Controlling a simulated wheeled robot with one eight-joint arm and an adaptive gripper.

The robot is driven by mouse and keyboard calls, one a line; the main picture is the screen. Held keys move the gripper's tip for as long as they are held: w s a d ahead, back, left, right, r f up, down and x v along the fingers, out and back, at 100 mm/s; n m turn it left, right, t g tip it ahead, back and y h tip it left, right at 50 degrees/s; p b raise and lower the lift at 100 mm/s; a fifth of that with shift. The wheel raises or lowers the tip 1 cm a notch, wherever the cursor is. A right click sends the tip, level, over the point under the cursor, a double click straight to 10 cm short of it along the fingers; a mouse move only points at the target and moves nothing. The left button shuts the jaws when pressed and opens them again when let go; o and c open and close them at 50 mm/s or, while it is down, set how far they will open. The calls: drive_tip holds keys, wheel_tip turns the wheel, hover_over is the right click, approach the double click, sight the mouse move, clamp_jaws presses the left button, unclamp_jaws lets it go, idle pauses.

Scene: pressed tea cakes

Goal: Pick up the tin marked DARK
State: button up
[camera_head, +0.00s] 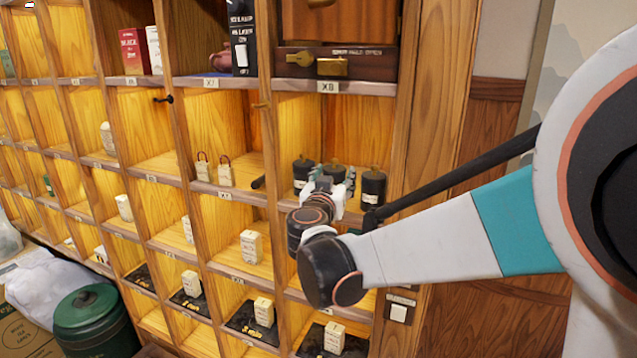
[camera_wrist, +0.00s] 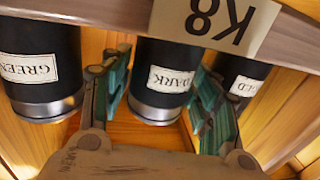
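In the wrist view, which is upside down, the black tin labelled DARK (camera_wrist: 162,75) stands in the middle, with a silver band at its lid end. My gripper (camera_wrist: 162,88) is open, with one green-padded finger on each side of this tin. A gap shows at the left finger; I cannot tell whether the right finger touches. In the head view three black tins stand in a shelf compartment. The middle tin (camera_head: 335,171) is partly hidden by my gripper (camera_head: 328,186).
A tin labelled GREEN (camera_wrist: 38,72) stands close to the left finger, and a tin labelled RED (camera_wrist: 243,82) close to the right one. A K8 tag (camera_wrist: 215,22) is on the shelf edge. Wooden dividers (camera_head: 272,190) bound the compartment.

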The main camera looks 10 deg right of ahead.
drive_tip(key=shift+w, duration=0.1)
drive_tip(key=c, duration=0.9)
